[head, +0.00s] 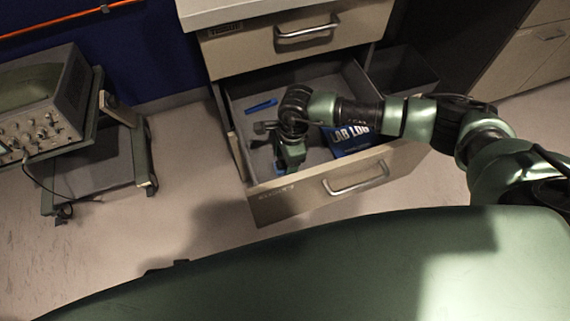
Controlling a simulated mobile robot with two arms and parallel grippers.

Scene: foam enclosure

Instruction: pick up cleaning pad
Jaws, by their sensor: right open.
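An open drawer (238,165) holds a small flat blue item (262,105) near its back left and a blue book marked LAB LOG (350,136) on its right side. I cannot tell whether the small blue item is the cleaning pad. No other thing in view is clearly a pad, and my gripper and arm hide part of the drawer floor. My right gripper (285,168) points down into the drawer, left of the book and in front of the blue item. It is open, with nothing seen between its fingers. My left gripper is out of view.
A closed drawer (250,45) sits above the open one. The open drawer's front panel (300,196) and side walls surround my right gripper. A cart with an instrument (50,100) stands at the left. A dark bin (402,75) stands right of the drawer. The floor between cart and drawer is clear.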

